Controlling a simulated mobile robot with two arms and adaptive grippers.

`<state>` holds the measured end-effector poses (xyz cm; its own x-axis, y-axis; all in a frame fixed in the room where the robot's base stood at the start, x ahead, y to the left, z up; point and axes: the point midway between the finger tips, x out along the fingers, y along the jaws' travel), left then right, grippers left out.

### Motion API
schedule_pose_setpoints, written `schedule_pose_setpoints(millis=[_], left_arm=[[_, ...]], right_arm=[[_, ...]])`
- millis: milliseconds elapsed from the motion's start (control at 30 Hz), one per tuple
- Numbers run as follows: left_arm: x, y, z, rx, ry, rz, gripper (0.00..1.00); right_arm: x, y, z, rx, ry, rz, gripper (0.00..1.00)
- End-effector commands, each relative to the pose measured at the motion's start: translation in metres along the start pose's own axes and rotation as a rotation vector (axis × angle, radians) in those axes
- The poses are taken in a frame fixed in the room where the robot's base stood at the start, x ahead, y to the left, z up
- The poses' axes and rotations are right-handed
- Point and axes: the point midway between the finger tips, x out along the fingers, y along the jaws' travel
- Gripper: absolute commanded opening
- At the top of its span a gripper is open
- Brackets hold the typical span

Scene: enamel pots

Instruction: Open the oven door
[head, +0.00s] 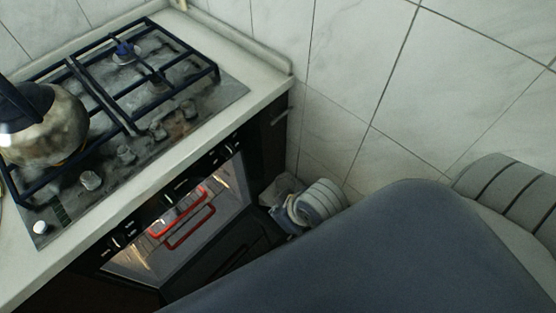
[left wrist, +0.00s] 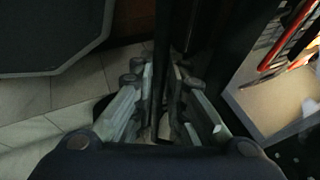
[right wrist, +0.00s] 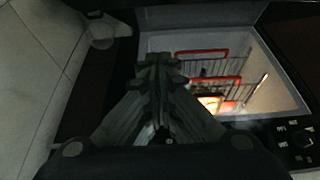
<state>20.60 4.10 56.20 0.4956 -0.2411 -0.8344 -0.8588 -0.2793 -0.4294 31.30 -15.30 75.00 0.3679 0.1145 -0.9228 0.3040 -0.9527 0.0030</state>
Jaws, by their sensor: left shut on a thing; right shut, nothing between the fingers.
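The oven (head: 205,165) is built in under the hob, and its door (head: 238,258) stands open, a dark panel tilted out from the lit cavity (head: 185,235). In the left wrist view my left gripper (left wrist: 160,75) is shut on the thin dark edge of the door (left wrist: 176,25); I cannot tell if a handle is part of the grip. My right gripper (head: 283,212) is beside the door's far right end in the head view. In the right wrist view its fingers (right wrist: 158,62) are closed and empty, in front of the lit cavity (right wrist: 265,85).
Racks with red edges (head: 190,225) sit inside the oven. A kettle (head: 50,135) stands on the hob (head: 130,100) at left. The tiled wall (head: 365,90) is close on the right. My large dark arm part covers the lower right of the head view. Tiled floor (left wrist: 60,110) shows below.

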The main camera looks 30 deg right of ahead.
Motion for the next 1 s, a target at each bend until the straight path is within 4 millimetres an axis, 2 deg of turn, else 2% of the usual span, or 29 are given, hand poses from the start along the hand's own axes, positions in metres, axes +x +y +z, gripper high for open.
schedule_pose_setpoints(millis=[167,700,800,1000], left_arm=[[0.001,-0.003,0.001,0.002,-0.001,-0.005,0.0],[0.001,-0.003,0.001,0.002,-0.001,-0.005,0.0],[0.001,-0.003,0.001,0.002,-0.001,-0.005,0.0],[0.001,-0.003,0.001,0.002,-0.001,-0.005,0.0]], right_arm=[[0.012,-0.001,-0.002,-0.005,0.005,-0.006,0.0],[0.1,-0.002,-0.003,-0.003,0.006,-0.006,0.0],[0.103,-0.001,0.017,-0.003,0.002,-0.005,0.0],[0.107,-0.001,0.034,-0.004,0.005,-0.005,0.0]])
